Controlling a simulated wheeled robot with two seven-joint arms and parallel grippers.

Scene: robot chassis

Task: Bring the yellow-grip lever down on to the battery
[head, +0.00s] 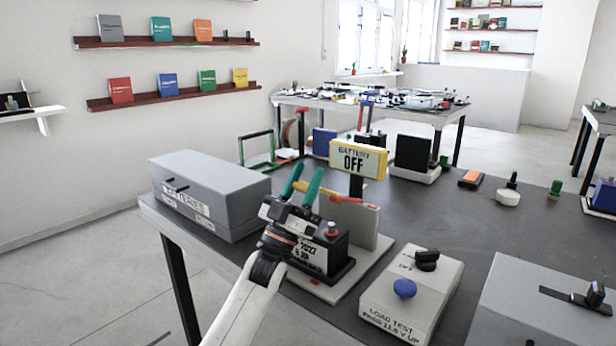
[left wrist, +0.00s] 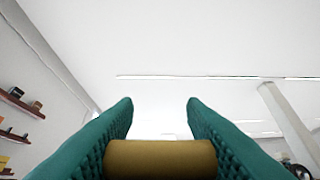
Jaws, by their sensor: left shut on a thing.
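My left gripper (head: 303,183) has green fingers and is shut on the lever's yellow grip (head: 308,188). In the left wrist view the grip (left wrist: 160,158) lies crosswise between the two fingers (left wrist: 160,110). The lever's red-orange arm (head: 347,202) runs right from the grip, sloping slightly down, in front of an upright grey plate (head: 362,222). The black battery (head: 334,251) with a red-topped terminal (head: 332,228) stands below the lever on a pale base (head: 345,286). My left wrist hides part of the battery. I cannot tell whether the lever touches it. My right gripper is out of view.
A yellow-framed sign (head: 358,158) reading BATTERY OFF stands behind the lever. A grey batteries box (head: 208,185) is left of my gripper. A load test box (head: 412,295) with a blue knob and another grey box (head: 550,305) are at right.

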